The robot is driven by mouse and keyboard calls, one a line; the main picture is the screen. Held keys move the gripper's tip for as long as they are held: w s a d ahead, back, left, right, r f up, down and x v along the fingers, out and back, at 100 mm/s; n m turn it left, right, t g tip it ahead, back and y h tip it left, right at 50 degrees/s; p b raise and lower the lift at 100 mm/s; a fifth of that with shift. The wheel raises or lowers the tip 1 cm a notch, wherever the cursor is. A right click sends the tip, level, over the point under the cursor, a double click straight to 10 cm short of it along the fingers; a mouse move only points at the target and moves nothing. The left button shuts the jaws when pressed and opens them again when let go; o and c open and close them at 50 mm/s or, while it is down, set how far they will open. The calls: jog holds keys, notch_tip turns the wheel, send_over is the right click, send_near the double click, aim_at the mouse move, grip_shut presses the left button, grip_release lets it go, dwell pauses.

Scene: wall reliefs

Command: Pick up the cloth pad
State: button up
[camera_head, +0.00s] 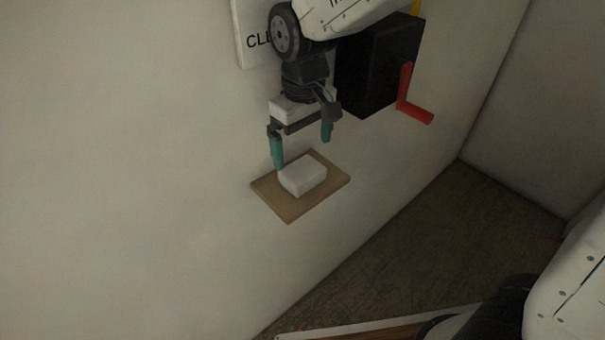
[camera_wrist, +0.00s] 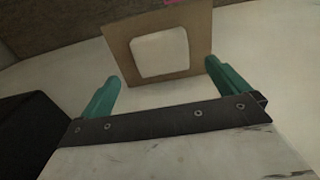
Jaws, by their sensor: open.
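The cloth pad (camera_head: 303,175) is a white, rounded block lying on a small tan wall shelf (camera_head: 288,208). In the wrist view the pad (camera_wrist: 160,54) shows as a pale rounded square on the shelf (camera_wrist: 118,37), beyond the fingertips. My gripper (camera_head: 302,152) points down just above the pad, with its two teal fingers apart and nothing between them. The left finger in the head view ends close to the pad's back left edge; I cannot tell whether it touches. In the wrist view my gripper (camera_wrist: 162,70) has its fingers either side of the pad.
A black box (camera_head: 375,68) with a red crank handle (camera_head: 410,98) is on the wall right of my gripper. A white sign (camera_head: 243,40) with partly hidden lettering is behind my arm. The wall left of the shelf is bare. The floor (camera_head: 430,230) lies below.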

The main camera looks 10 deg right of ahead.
aim_at(303, 169)
notch_tip(303, 169, down, 7)
jog(key=shift+a+f, duration=0.1)
jog(key=c, duration=0.9)
